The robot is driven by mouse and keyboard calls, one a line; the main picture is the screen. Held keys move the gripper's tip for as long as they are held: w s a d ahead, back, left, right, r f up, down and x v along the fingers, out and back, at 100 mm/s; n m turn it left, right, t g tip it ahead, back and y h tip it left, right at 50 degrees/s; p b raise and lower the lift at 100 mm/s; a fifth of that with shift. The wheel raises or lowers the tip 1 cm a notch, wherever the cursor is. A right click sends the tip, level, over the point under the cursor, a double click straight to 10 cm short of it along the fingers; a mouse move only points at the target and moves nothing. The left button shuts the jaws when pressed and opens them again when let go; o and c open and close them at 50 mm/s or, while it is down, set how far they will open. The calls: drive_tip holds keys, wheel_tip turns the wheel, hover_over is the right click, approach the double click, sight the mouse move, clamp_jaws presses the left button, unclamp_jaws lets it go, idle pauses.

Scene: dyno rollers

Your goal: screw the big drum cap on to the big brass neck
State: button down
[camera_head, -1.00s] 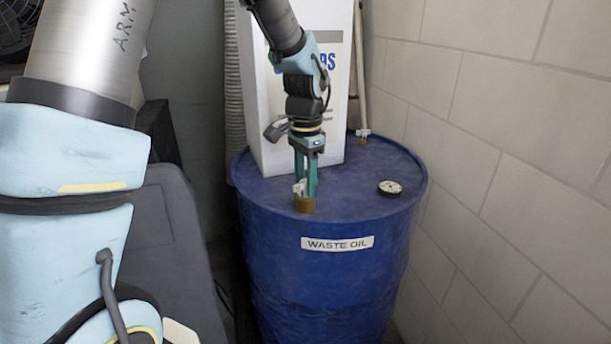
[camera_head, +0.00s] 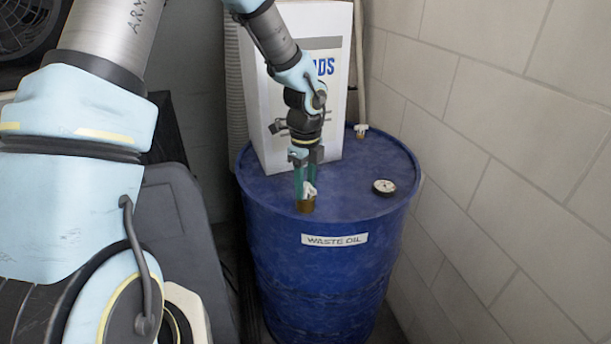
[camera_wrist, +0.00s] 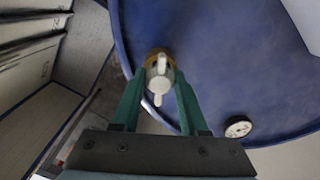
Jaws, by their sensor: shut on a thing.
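The blue waste oil drum (camera_head: 322,280) stands by the wall. The brass neck (camera_head: 305,205) rises from its top near the front edge, and it also shows in the wrist view (camera_wrist: 152,60). The white cap (camera_head: 310,189) with raised lugs is at the top of the brass neck; in the wrist view the cap (camera_wrist: 160,80) covers most of the neck. My gripper (camera_head: 305,188) points down over the neck, with its green fingers shut on the cap. I cannot tell how far the cap is seated on the thread.
A tall white box (camera_head: 275,130) stands on the drum behind my gripper. A round gauge (camera_head: 384,187) lies on the drum top to the right. A second small fitting with a pipe (camera_head: 361,130) is at the back. A block wall (camera_head: 500,150) closes the right side.

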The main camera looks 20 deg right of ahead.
drive_tip(key=m+p, duration=0.2)
drive_tip(key=m, duration=0.1)
drive_tip(key=m+p, duration=0.1)
drive_tip(key=shift+r+m+p, duration=0.3)
drive_tip(key=shift+m+p, duration=0.05)
drive_tip(key=shift+m, duration=0.05)
drive_tip(key=shift+w+f+m, duration=0.1)
drive_tip(key=shift+f+m, duration=0.1)
drive_tip(key=shift+m, duration=0.3)
drive_tip(key=shift+d, duration=0.1)
drive_tip(key=shift+c, duration=1.8)
unclamp_jaws()
wheel_tip(320, 180, up, 11)
drive_tip(key=b, duration=0.1)
drive_tip(key=shift+f+b, duration=0.15)
drive_tip(key=shift+b, duration=0.25)
